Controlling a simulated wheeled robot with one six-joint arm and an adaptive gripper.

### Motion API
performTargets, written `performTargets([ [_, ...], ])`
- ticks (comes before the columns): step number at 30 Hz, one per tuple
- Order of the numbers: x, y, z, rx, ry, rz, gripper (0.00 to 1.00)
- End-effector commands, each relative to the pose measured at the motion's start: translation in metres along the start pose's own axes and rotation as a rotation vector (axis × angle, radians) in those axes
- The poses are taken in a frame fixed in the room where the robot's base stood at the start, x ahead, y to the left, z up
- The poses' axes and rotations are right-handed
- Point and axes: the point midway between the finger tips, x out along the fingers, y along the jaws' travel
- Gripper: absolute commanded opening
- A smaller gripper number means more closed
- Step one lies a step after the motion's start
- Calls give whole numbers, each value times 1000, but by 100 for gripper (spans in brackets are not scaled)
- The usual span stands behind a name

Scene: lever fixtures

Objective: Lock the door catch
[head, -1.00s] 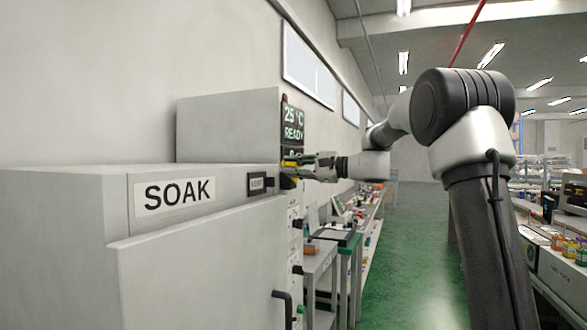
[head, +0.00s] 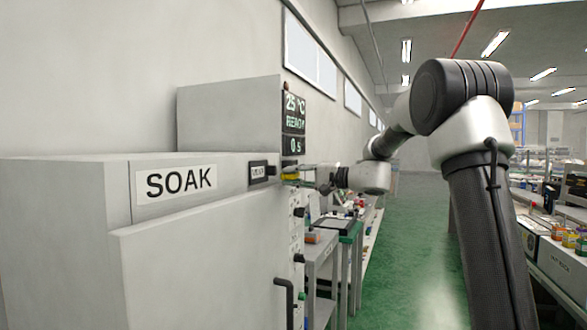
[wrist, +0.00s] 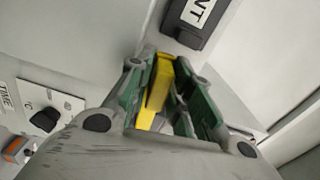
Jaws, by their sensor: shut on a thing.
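A yellow lever (head: 290,177) is at the front right edge of the grey cabinet marked SOAK (head: 180,183), below a dark display. It appears to be the door catch. My gripper (head: 311,178) is shut on it from the right. In the wrist view the yellow lever (wrist: 158,85) lies between the green-sided fingers of my gripper (wrist: 166,88). The lever's pivot and the latch parts are hidden behind the fingers, so I cannot tell whether the catch is engaged.
A black plate (wrist: 190,20) ending in "NT" is close beyond the fingertips. A dial (wrist: 45,119) is at the left of the wrist view. A black bent handle (head: 284,300) sticks out lower on the cabinet. Benches line the wall; the green aisle (head: 415,255) is clear.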

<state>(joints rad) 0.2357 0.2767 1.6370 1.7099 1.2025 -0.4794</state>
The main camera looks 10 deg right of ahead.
Motion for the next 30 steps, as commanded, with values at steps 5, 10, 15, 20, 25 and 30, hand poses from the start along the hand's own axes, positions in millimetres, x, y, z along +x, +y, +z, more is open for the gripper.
performTargets([
  [5,0,19,-1,-160,-1,3,0],
  [10,0,34,-5,-307,-1,3,0],
  [15,-1,45,-10,-430,-1,3,0],
  [20,-1,52,-14,-515,-1,2,0],
  [25,-1,57,-17,-571,-1,2,0],
  [30,-1,59,-18,-597,-1,3,0],
])
